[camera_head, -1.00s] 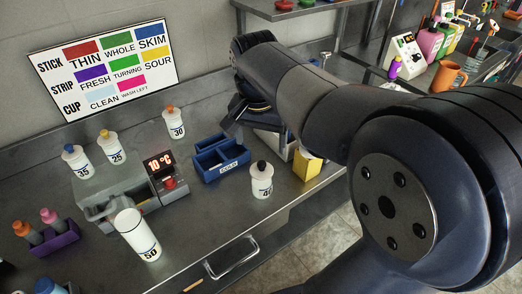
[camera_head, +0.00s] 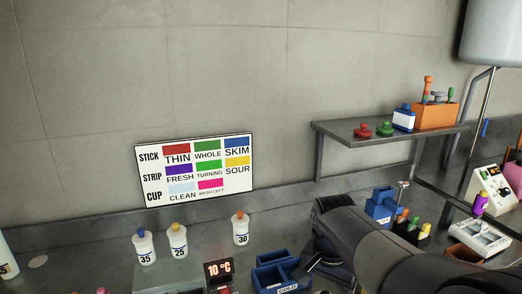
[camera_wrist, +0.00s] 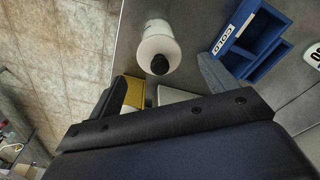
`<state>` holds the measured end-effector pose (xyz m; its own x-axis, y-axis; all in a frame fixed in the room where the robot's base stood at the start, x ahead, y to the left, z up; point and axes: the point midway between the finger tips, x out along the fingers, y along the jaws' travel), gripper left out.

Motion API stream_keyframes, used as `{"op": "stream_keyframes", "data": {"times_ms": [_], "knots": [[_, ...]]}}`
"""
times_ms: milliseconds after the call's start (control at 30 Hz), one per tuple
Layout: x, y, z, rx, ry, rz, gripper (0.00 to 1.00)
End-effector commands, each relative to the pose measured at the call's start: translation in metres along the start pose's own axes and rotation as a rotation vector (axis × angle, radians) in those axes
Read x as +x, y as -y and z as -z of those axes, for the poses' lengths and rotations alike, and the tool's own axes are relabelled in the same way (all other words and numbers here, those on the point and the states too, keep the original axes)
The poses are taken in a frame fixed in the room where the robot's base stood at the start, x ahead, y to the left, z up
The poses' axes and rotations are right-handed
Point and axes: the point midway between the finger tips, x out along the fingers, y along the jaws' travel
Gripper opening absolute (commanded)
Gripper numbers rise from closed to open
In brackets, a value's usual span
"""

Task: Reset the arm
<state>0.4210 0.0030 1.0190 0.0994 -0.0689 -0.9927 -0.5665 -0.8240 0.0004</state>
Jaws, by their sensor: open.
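My gripper (camera_wrist: 165,82) shows in the wrist view with its two fingers spread wide apart and nothing held between them. A white bottle with a black cap (camera_wrist: 157,48) stands beyond the fingertips. A yellow box (camera_wrist: 135,92) shows beyond the gap, partly hidden by the gripper. In the head view my arm reaches in from the lower right over the counter. The arm's end is low in the picture, close to the right of the blue bin (camera_head: 278,276), and its fingers are not clear there.
Bottles marked 35 (camera_head: 145,249), 25 (camera_head: 178,242) and 30 (camera_head: 240,231) stand below the wall sign (camera_head: 196,171). The red 10 °C display (camera_head: 218,269) is near the blue bin. A wall shelf (camera_head: 385,135) holds an orange box (camera_head: 436,116).

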Motion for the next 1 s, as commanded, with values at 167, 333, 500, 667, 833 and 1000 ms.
{"op": "stream_keyframes", "data": {"times_ms": [167,333,500,667,833,1000], "knots": [[0.033,-0.001,-0.001,0.0,0.003,-0.002,0.8],[0.009,0.0,0.003,0.0,-0.001,0.001,0.8],[0.004,0.0,0.003,0.0,0.0,0.0,0.8],[0.004,0.0,0.003,0.0,0.0,0.0,0.8],[0.004,0.0,0.003,0.0,0.0,0.0,0.8],[0.012,0.0,0.002,0.0,0.0,0.0,0.8]]}}
